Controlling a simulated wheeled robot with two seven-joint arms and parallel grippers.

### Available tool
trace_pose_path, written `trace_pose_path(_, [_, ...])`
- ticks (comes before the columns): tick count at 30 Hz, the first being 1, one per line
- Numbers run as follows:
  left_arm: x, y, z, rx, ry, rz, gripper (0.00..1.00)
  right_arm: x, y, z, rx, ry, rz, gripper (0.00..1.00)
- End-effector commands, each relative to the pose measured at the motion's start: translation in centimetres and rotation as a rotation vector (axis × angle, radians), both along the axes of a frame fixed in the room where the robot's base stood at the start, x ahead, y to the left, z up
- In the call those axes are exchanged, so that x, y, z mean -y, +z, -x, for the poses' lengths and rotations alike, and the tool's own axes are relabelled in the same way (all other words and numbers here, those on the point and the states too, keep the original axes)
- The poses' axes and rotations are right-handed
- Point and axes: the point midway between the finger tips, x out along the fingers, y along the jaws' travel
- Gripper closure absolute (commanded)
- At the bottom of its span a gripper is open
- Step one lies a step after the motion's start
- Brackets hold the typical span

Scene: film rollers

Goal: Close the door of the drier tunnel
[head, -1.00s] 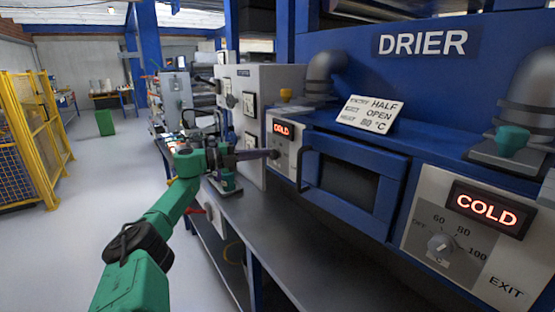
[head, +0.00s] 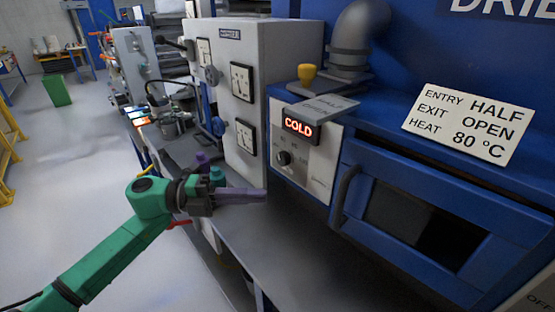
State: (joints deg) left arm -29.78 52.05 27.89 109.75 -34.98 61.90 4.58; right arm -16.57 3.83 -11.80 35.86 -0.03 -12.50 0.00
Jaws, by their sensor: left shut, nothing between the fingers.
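The drier tunnel's blue door (head: 455,188) is at the right, with a dark window (head: 425,222) and a dark curved handle (head: 343,197) on its left side. I cannot tell whether the door sits flush in its frame. My left gripper (head: 264,195) is shut and empty, pointing right above the grey bench. In the picture it is left of the handle and apart from it. My right gripper is not in view.
A panel with a red COLD display (head: 299,127) and a knob stands left of the door. A sign (head: 470,123) reads entry half, exit open, heat 80 °C. A grey cabinet (head: 230,75) stands behind my gripper. The grey bench (head: 270,245) is clear in front.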

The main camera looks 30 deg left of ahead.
Motion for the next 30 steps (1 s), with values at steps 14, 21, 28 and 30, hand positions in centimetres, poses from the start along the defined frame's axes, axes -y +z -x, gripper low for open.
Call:
trace_pose_path(14, [6.9,0.7,-3.2,0.006,-0.008,-0.001,1.00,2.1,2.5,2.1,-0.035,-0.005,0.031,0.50])
trace_pose_path(21, [9.7,0.7,-6.3,0.007,-0.004,-0.002,1.00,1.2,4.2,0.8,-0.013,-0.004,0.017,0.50])
trace_pose_path(28, [10.3,0.2,-8.2,0.002,-0.004,-0.005,1.00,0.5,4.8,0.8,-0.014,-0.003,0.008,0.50])
trace_pose_path(30, [10.3,0.1,-8.3,0.001,-0.004,-0.004,1.00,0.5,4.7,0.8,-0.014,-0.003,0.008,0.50])
